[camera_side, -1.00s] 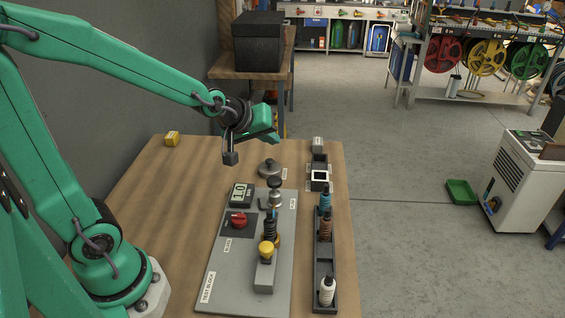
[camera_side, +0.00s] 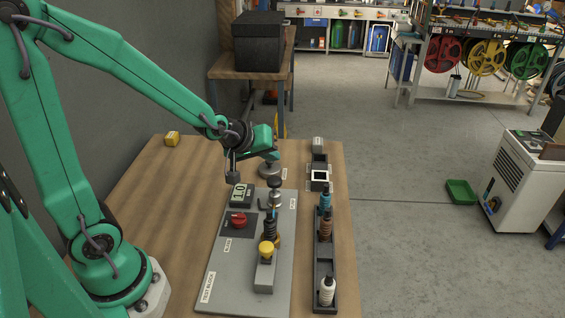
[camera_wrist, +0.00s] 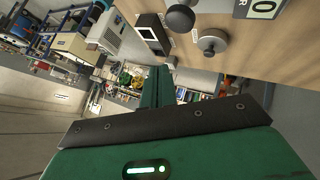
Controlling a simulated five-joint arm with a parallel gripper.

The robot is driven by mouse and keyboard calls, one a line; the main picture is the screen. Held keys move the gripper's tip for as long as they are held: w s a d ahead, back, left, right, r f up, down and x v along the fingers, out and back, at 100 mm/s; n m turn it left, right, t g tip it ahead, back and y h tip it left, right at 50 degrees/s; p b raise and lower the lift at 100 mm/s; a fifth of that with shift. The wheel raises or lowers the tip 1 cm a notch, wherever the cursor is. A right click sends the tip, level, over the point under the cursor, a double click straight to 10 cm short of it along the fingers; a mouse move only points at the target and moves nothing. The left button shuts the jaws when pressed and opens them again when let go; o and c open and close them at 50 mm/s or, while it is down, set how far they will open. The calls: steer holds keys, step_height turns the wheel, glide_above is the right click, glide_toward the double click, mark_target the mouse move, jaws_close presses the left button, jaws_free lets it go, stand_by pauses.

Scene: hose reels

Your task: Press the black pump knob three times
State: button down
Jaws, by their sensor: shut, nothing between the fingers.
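The black pump knob (camera_side: 275,182) is a dark round cap on a silver stem, upright at the far end of the grey test block (camera_side: 222,271). In the wrist view a dark round knob (camera_wrist: 180,18), seemingly the same one, shows at the top edge. My gripper (camera_side: 272,155) is shut and empty. It is above and beyond the knob in the side view, apart from it, near a grey disc with a small knob (camera_side: 269,170). In the wrist view my green gripper (camera_wrist: 156,88) points away from the camera, and its fingertips are hard to make out.
The block also carries a display (camera_side: 240,194), a red knob (camera_side: 238,219), a black ribbed post (camera_side: 270,226) and a yellow knob (camera_side: 266,248). A black rack (camera_side: 325,267) with bottles stands right. A yellow block (camera_side: 172,139) lies at the back left; the table's left is clear.

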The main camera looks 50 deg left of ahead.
mark_target(274, 180)
steer(key=shift+f, duration=2.05)
steer(key=shift+d+f, duration=0.1)
steer(key=shift+f, duration=1.6)
stand_by(2.7)
steer(key=shift+r, duration=1.7)
